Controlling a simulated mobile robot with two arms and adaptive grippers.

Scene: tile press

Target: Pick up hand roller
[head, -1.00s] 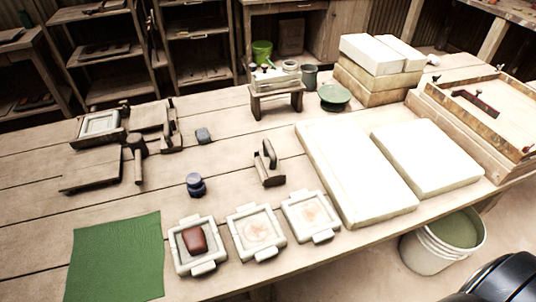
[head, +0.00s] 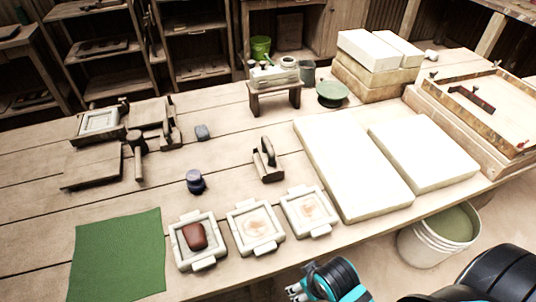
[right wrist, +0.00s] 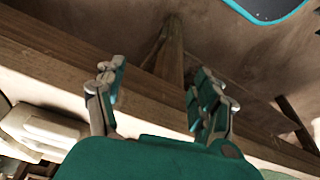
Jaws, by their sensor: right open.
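What looks like the hand roller (head: 268,164) stands on the table in the head view, a small wooden tool with a dark upright handle. It sits behind the white tile moulds and left of the large white slab. My right gripper (head: 294,289) is at the bottom edge of the head view, in front of the table's near edge and well apart from the roller. In the right wrist view my right gripper (right wrist: 155,84) is open, with nothing between its fingers. The roller is not recognisable in that view. My left gripper is not in view.
Three white moulds line the near edge; the left mould (head: 181,251) holds a red-brown lump. A green cloth (head: 117,255) lies left of them. White slabs (head: 352,172) lie to the right. A dark blue jar (head: 195,182) stands left of the roller. A bucket (head: 421,246) stands below the edge.

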